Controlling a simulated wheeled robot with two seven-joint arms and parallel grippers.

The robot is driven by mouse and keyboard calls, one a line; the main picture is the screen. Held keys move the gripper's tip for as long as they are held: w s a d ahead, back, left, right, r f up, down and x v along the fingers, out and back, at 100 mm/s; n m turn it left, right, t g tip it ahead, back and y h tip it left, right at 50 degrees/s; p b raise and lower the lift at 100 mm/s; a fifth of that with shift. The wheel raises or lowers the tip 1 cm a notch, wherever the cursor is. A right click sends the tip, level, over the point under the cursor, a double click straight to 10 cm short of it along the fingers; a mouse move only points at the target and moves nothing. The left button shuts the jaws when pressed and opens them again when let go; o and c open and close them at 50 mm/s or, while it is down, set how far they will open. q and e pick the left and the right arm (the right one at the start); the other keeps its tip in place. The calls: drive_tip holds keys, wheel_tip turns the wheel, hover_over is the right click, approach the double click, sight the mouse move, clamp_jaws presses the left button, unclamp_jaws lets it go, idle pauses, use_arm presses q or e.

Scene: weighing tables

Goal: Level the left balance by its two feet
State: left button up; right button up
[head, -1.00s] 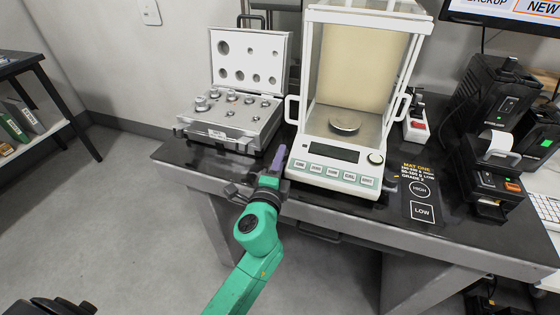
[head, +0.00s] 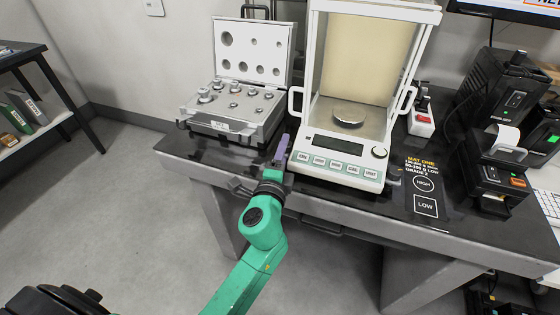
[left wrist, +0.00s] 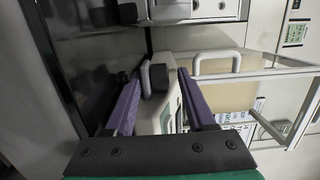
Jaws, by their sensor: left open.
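The left balance (head: 330,172) stands on the dark table, a white instrument with a glass draft shield and a round pan (head: 348,113). A small round window (head: 380,152), perhaps the bubble level, is at its front panel's right; I cannot read it. A dark knob-like foot (head: 393,177) shows at its front right corner. My left gripper (head: 279,152) is at the front left corner, its purple fingers open. In the left wrist view, a dark rounded knob (left wrist: 158,78), apparently the left foot, lies between the spread fingers (left wrist: 160,104), not gripped. My right gripper is out of view.
An open weight case (head: 235,124) stands close left of my left gripper. A mat card (head: 424,188), a red-switched power strip (head: 422,122) and a printer (head: 495,165) are to the right of the balance. The table's front edge runs just below my gripper.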

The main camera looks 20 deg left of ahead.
use_arm(q)
drive_tip(key=s+b, duration=0.4)
drive_tip(key=s, duration=1)
drive_tip(key=shift+s+d, duration=0.15)
drive_tip(key=shift+d, duration=0.3)
